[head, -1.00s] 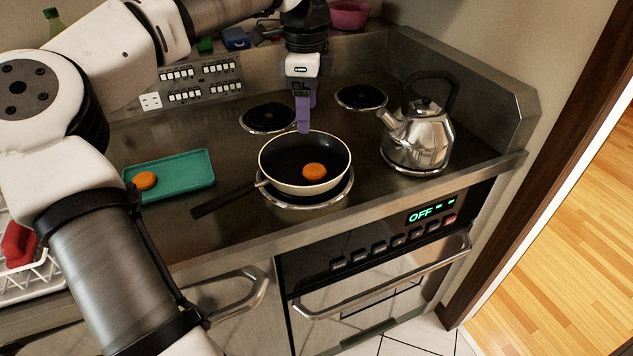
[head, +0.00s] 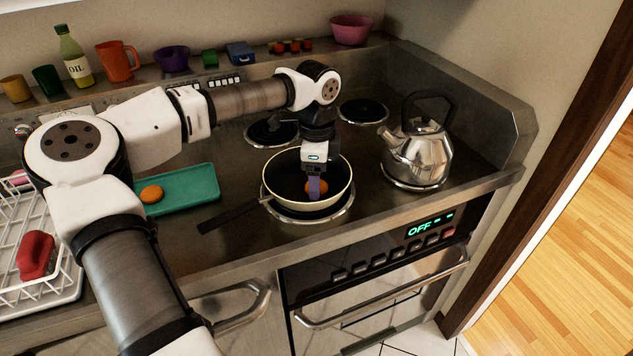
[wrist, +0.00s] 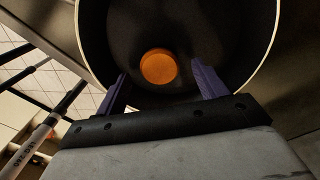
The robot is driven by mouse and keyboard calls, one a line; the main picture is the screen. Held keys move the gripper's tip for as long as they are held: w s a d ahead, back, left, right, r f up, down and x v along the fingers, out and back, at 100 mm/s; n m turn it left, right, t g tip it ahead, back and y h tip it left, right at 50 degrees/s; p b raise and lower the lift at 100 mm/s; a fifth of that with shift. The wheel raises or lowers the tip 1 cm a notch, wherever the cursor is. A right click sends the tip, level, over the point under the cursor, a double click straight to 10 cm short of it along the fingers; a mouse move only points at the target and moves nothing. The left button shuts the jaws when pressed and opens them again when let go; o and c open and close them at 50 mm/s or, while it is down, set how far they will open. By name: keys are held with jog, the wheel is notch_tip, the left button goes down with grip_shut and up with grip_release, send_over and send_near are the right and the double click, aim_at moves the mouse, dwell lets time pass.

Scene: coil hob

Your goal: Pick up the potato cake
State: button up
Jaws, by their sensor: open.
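An orange-brown potato cake (head: 318,187) lies in the black frying pan (head: 285,184), which has a cream rim and sits on the front coil. In the wrist view the potato cake (wrist: 158,67) rests on the pan's dark floor, ahead of and between the fingers. My gripper (head: 315,190) points down over the pan and partly hides this cake. In the wrist view its purple fingers (wrist: 160,88) are apart with nothing between them. A second, similar cake (head: 152,194) lies on the teal tray (head: 200,186) to the left of the pan.
A steel kettle (head: 417,150) stands on the coil to the right. The pan's black handle (head: 228,216) points to the front left. A white dish rack (head: 60,280) holds a red item at the left. Bottle, cups and bowls line the back ledge.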

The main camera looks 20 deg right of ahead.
jog(key=shift+f, duration=0.7)
jog(key=c, duration=1)
